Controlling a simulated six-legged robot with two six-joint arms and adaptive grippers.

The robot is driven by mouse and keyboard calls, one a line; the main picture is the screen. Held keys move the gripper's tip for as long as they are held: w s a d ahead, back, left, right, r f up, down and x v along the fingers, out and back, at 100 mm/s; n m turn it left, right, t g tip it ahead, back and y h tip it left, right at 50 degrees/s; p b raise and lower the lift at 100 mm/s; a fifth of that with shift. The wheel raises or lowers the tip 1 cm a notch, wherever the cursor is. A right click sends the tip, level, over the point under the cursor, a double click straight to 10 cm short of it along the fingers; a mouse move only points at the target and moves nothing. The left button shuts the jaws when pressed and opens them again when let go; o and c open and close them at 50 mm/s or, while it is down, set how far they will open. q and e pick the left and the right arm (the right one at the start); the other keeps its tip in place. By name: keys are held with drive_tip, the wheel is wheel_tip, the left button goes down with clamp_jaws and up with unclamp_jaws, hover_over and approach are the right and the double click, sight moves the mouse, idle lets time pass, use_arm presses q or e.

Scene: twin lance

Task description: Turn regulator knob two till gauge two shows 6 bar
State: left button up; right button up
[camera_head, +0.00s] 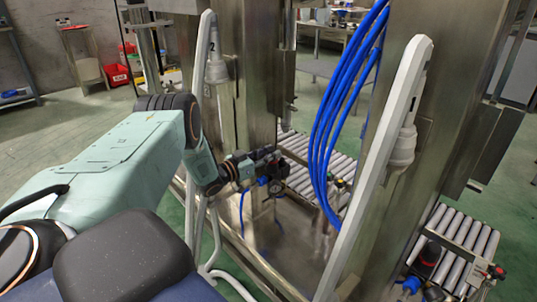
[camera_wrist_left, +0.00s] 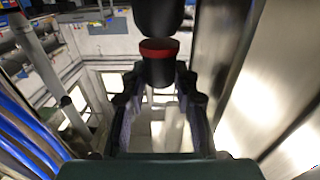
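My left gripper (camera_head: 264,162) is at the end of the pale green arm, by a small regulator assembly with blue parts (camera_head: 263,181) at the steel frame. In the left wrist view, a black knob with a red ring (camera_wrist_left: 159,48) stands between the fingertips of the left gripper (camera_wrist_left: 160,74). The fingers lie close on both sides of it; whether they press on it cannot be told. A dark round part beside the blue fittings (camera_head: 277,187) may be the gauge; no reading can be made out. My right gripper is not in view.
A white post marked 2 (camera_head: 211,45) rises left of the regulator. Blue hoses (camera_head: 335,110) hang to its right, before another pale post (camera_head: 385,150). Roller conveyors (camera_head: 465,240) lie behind and at right. Steel panels (camera_wrist_left: 245,85) stand close to the gripper's right in the wrist view.

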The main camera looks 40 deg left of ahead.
use_arm(q)
drive_tip(key=o, duration=0.4)
drive_tip(key=shift+o, duration=0.4)
drive_tip(key=shift+r, duration=0.1)
drive_tip(key=shift+a, duration=0.1)
drive_tip(key=shift+y, duration=0.4)
